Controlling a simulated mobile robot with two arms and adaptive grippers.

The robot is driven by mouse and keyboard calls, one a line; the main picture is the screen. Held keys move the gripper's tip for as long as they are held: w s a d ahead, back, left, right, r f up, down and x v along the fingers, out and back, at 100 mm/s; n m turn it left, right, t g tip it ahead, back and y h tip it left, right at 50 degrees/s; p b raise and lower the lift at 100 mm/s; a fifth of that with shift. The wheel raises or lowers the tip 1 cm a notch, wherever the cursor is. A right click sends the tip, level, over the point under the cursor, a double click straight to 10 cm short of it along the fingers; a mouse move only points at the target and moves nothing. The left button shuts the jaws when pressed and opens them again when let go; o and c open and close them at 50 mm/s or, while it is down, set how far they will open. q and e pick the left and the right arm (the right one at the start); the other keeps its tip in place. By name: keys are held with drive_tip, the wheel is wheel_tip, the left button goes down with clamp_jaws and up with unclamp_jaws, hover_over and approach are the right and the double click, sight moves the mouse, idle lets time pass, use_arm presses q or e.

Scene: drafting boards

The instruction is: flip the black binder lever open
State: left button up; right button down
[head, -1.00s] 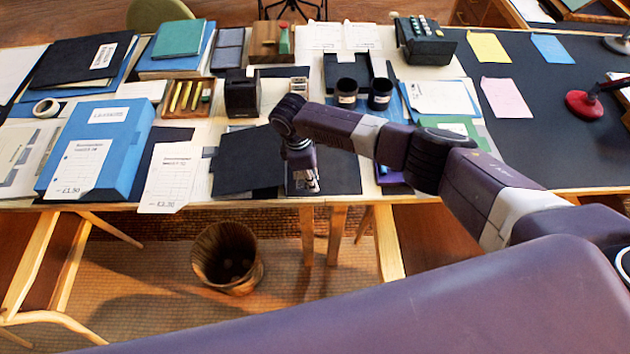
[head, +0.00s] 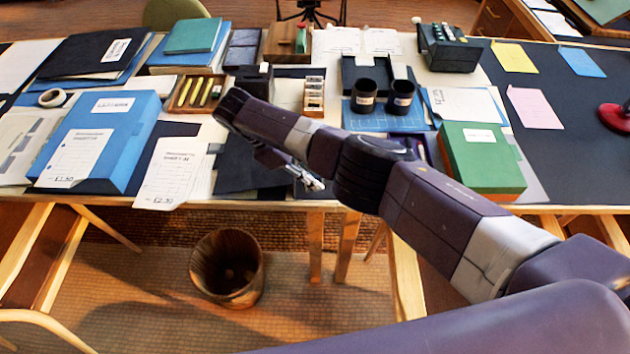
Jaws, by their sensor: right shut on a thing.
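The black binder (head: 238,176) lies on the table near its front edge, in the middle of the view, partly covered by my right arm. My right gripper (head: 314,184) is over its right part, tilted, with its fingers pointing right and down. The gripper is shut on the binder's lever, which is small and mostly hidden by the fingers. How far the lever is raised cannot be made out. My left gripper is out of view.
A blue box file (head: 110,135) and a white price sheet (head: 172,172) lie left of the binder. Two black cups (head: 363,95) stand behind my arm, and a green box (head: 480,160) is at right. A bin (head: 228,265) stands on the floor.

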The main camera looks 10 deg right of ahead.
idle(0.4)
drive_tip(key=c, duration=1.8)
unclamp_jaws()
wheel_tip(320, 180, up, 7)
drive_tip(key=shift+w+f, duration=0.15)
drive_tip(key=shift+r, duration=1.65)
